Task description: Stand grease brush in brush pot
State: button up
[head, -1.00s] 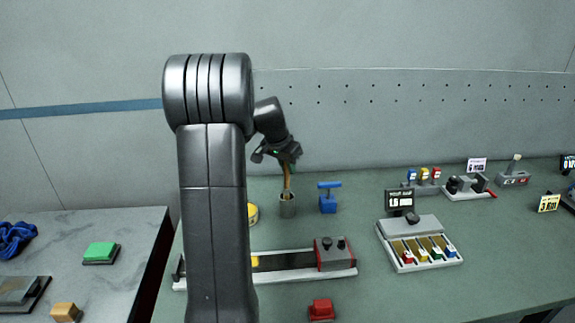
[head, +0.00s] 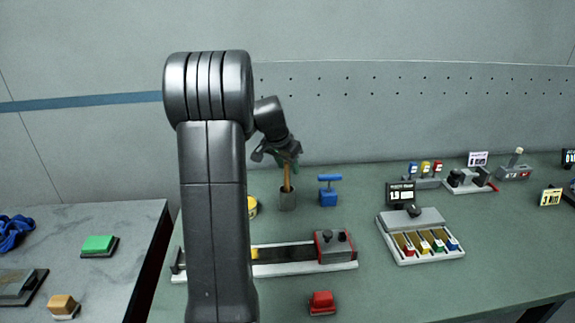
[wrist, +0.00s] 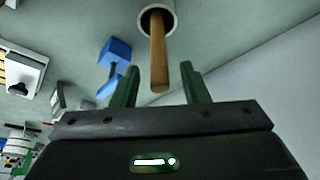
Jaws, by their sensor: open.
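The grease brush (head: 287,178) stands with its lower end inside the grey brush pot (head: 287,200), its wooden handle pointing up and close to upright. In the wrist view the handle (wrist: 158,55) comes out of the round mouth of the pot (wrist: 146,18). My gripper (head: 286,155) is above the pot at the top of the handle. In the wrist view its two green fingers (wrist: 162,88) are spread, one on each side of the handle end, with gaps between. The brush's lower end is hidden in the pot.
A blue T-handled tool (head: 329,190) stands just right of the pot. A yellow-rimmed round item (head: 252,207) is left of it, partly behind my arm. A rail with a grey-red block (head: 335,246) lies in front.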

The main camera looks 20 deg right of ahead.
jog(key=b+v, duration=0.1)
jog(key=v, duration=1.2)
jog(key=shift+s+a+r, duration=0.15)
jog(key=shift+a+r, duration=0.1)
jog(key=shift+r, duration=0.05)
jog(key=p+x, duration=0.1)
jog(key=x, duration=1.3)
jog(key=shift+d, duration=0.15)
jog(key=shift+r+p, duration=0.65)
jog(key=shift+r, duration=0.1)
jog(key=shift+r+p, duration=0.3)
jog(key=shift+r, duration=0.25)
jog(key=shift+f, duration=0.1)
